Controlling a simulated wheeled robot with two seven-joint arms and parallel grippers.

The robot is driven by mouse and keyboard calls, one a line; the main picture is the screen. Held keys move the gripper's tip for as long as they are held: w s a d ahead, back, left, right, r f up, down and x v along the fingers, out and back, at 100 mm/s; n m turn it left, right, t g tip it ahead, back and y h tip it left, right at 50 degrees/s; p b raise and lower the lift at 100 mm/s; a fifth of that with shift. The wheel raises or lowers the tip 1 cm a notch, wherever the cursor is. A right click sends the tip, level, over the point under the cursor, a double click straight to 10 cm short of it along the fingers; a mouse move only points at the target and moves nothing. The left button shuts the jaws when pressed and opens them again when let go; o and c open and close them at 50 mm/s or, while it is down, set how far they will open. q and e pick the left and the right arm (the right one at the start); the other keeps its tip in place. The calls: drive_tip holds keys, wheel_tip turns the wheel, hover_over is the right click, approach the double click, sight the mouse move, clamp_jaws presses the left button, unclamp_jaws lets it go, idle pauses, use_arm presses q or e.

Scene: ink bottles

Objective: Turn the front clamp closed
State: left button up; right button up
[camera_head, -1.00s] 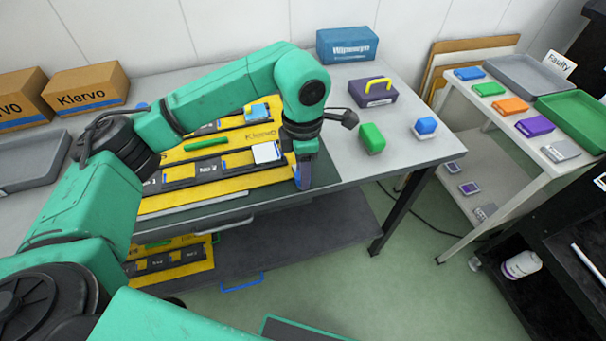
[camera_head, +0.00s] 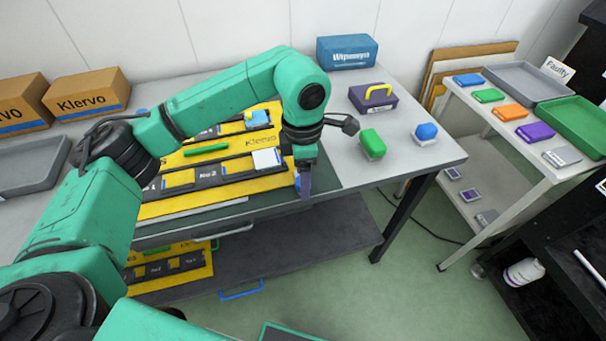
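My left arm reaches in from the left over the yellow board (camera_head: 160,209) labelled Klervo on the table. My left gripper (camera_head: 306,188) points down at the board's front right corner. Its fingers are seen nearly edge-on, so I cannot tell how far apart they are. A small blue part (camera_head: 297,181), which may be the front clamp, shows just left of the fingers. It is mostly hidden, so neither its position nor contact is clear. A green bar (camera_head: 206,149) lies across the board between dark strips. My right gripper is out of view.
A green block (camera_head: 372,144), a blue block (camera_head: 425,134) and a purple box with a yellow handle (camera_head: 374,98) stand right of the board. A blue box (camera_head: 347,52) stands behind. Klervo cartons (camera_head: 88,92) are at back left. The table's front edge is close to my gripper.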

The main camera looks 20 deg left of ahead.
use_arm(q)
wheel_tip(320, 180, up, 8)
drive_tip(key=shift+f+b, duration=0.1)
drive_tip(key=shift+b, duration=0.25)
wheel_tip(320, 180, up, 7)
drive_tip(key=p, duration=0.1)
drive_tip(key=shift+f, duration=0.15)
